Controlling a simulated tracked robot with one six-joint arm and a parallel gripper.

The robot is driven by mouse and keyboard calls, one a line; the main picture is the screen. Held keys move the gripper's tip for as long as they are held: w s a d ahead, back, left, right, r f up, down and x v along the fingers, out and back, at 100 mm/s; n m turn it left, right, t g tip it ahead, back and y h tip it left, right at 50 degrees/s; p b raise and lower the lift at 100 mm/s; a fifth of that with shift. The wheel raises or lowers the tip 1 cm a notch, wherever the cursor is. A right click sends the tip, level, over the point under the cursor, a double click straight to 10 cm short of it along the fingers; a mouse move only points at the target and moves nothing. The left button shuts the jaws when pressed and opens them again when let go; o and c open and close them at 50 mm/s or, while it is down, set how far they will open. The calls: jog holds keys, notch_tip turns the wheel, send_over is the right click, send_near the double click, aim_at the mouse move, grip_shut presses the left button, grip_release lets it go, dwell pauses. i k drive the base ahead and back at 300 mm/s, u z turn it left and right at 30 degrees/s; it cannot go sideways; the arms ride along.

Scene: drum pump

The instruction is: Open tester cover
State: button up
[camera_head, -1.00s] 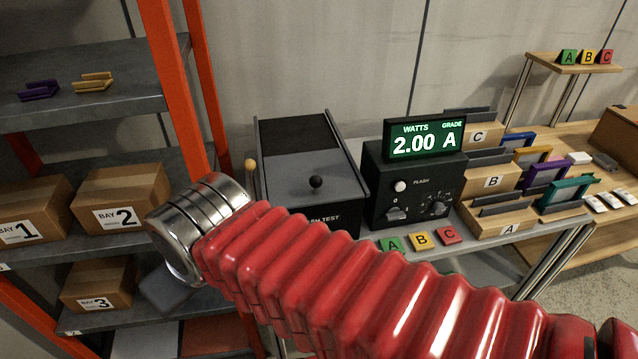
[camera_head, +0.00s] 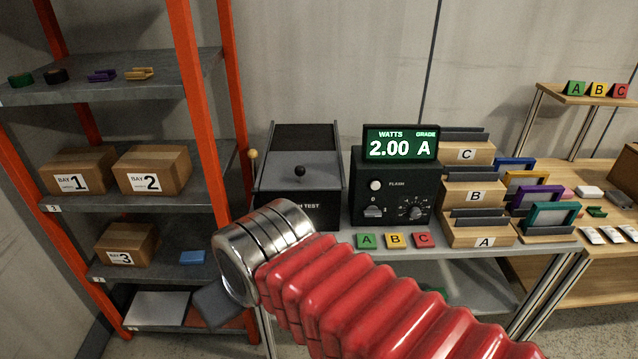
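The flash tester (camera_head: 290,212) is a dark box on the grey bench, left of the display unit. Its grey cover (camera_head: 322,178) has a black ball knob (camera_head: 300,171) and lies over the front part of the box top; a dark panel (camera_head: 305,138) shows behind it. A tan ball on a lever (camera_head: 253,154) stands at the tester's left side. My red bellows arm with its metal wrist crosses in front of the tester's lower front. My gripper's fingers are not visible, hidden beyond the wrist. Nothing of mine is seen touching the cover.
The display unit (camera_head: 392,195) reads 2.00 A, with a switch and dial. Green, yellow and red A, B, C tiles (camera_head: 395,240) lie before it. Stepped wooden racks (camera_head: 478,237) stand right. An orange-post shelf (camera_head: 190,120) with bay boxes (camera_head: 152,170) stands left, close to my wrist.

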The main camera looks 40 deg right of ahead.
aim_at(283, 170)
jog(key=k, duration=0.8)
jog(key=z, duration=0.25)
jog(key=i, duration=1.65)
